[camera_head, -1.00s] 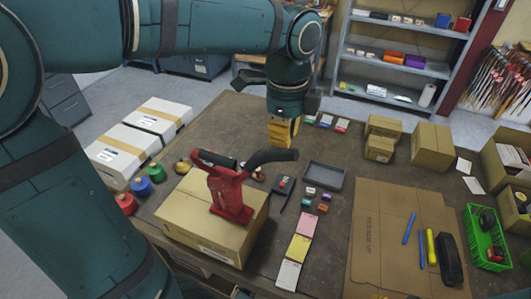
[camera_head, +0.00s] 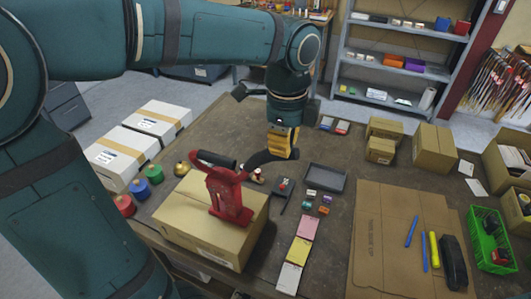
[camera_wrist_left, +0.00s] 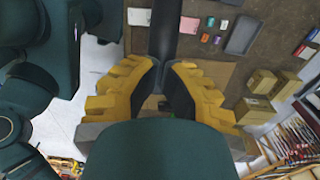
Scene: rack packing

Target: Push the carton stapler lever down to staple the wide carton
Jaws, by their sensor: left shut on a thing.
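The red carton stapler (camera_head: 230,198) stands upright on top of the closed brown wide carton (camera_head: 190,215), at the left of the table. Its curved black lever (camera_head: 262,158) reaches right from the stapler, and its end is hidden by my left gripper. My left gripper (camera_head: 281,153) points down with yellow fingers and is shut on the lever. In the left wrist view the black lever (camera_wrist_left: 165,35) runs up between the yellow fingers (camera_wrist_left: 163,85). My right gripper is in neither view.
Coloured spools (camera_head: 140,189) and white boxes (camera_head: 158,118) are left of the carton. A grey tray (camera_head: 326,178) and small blocks lie right of the lever. A flat cardboard sheet (camera_head: 375,230), a green basket (camera_head: 485,235) and brown boxes are farther right.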

